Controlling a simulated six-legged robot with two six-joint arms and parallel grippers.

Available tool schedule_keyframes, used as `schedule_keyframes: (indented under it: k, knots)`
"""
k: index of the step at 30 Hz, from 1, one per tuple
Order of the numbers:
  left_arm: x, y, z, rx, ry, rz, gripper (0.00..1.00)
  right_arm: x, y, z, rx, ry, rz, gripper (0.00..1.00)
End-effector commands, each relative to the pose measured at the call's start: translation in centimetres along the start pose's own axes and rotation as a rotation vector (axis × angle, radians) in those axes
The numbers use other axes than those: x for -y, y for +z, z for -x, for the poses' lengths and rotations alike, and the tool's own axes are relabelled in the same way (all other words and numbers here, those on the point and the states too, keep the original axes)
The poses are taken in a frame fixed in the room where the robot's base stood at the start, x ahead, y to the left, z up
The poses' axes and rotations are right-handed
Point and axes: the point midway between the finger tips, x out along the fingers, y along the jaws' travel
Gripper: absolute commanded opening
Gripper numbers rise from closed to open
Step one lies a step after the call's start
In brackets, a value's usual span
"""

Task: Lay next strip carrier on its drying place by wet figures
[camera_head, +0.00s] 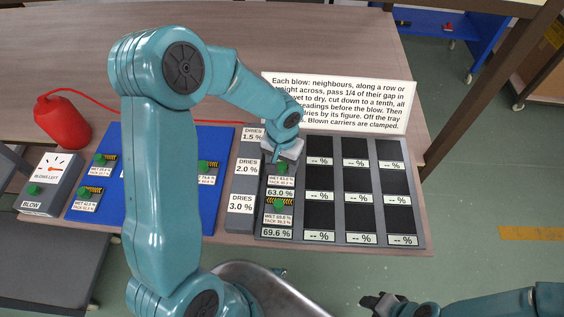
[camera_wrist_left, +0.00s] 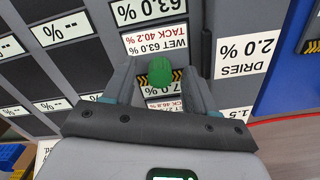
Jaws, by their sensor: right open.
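The drying tray (camera_head: 349,235) is a dark grid with a DRIES column of 1.5 %, 2.0 % and 3.0 %. Its first cell column holds strip carriers with green knobs: the middle carrier (camera_head: 281,181) reads WET 63.0 %, the bottom carrier (camera_head: 278,216) shows 69.6 %. The top cell is mostly hidden by my left arm. My left gripper (camera_head: 278,157) is open over this column; in the left wrist view, the middle carrier's knob (camera_wrist_left: 160,72) appears between its fingers without visible contact. My right gripper (camera_head: 380,303) is open and empty, low at the right.
The blue board (camera_head: 112,221) at left holds several carriers, partly behind my left arm. The blow box (camera_head: 47,183) and red bulb (camera_head: 62,122) stand further left. A text sign (camera_head: 340,99) stands behind the tray. The tray's other three columns look empty.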

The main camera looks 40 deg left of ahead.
Motion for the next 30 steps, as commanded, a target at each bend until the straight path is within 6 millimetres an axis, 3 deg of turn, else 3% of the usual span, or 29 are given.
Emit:
schedule_keyframes:
  k: [6, 10, 24, 30]
  knots:
    - [0.0, 0.0, 0.2, 0.000, 0.000, 0.000, 0.57, 0.0, 0.0, 0.0, 0.000, 0.000, 0.000, 0.43]
    - [0.0, -0.1, 1.7, -0.004, 0.000, 0.001, 0.57, 0.1, 0.0, 0.2, 0.000, 0.000, 0.000, 0.43]
    - [0.0, -0.1, 13.3, -0.005, 0.001, 0.000, 0.57, 0.5, 0.0, 1.2, 0.000, 0.000, 0.000, 0.43]
    - [0.0, 0.0, 15.8, -0.002, 0.000, 0.000, 0.57, 0.5, 0.0, 1.4, 0.000, 0.000, 0.000, 0.43]
